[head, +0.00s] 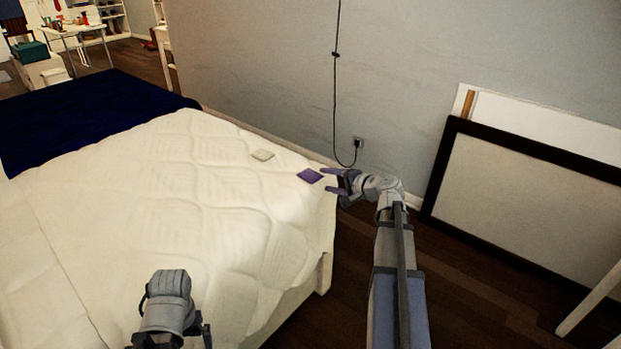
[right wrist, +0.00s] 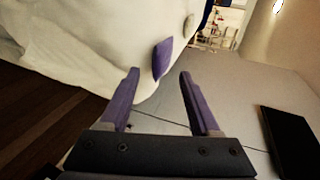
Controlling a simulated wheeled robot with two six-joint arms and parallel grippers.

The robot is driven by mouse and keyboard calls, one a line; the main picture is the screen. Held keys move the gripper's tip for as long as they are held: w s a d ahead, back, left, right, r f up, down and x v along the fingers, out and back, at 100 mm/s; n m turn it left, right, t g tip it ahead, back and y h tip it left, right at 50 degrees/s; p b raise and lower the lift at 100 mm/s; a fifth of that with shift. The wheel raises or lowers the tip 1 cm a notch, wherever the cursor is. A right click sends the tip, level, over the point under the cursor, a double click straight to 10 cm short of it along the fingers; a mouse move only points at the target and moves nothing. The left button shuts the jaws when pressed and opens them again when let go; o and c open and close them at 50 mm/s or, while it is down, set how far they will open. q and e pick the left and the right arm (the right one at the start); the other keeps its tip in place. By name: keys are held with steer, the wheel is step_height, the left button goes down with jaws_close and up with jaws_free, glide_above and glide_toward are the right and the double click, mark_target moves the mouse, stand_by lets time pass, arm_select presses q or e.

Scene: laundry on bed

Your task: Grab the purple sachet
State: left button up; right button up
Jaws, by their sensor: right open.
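The purple sachet (head: 310,175) lies flat near the far right corner of the white bed (head: 200,220). My right gripper (head: 328,180) is open and empty just to the right of the sachet, at the bed's edge, with its fingers pointing toward it. In the right wrist view the sachet (right wrist: 162,57) shows ahead, between and beyond the two open fingers (right wrist: 158,75), apart from them. My left gripper (head: 172,338) is at the bottom of the head view, and its fingers are mostly cut off or hidden.
A pale sachet (head: 262,155) lies on the bed left of the purple one. A dark blue blanket (head: 80,115) covers the bed's far left end. Framed boards (head: 520,200) lean on the wall at right. A cord (head: 335,90) hangs on the wall behind the bed corner.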

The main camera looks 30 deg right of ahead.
mark_target(318, 179)
steer(key=b+x, duration=0.1)
steer(key=x, duration=0.3)
jaws_close()
stand_by(0.4)
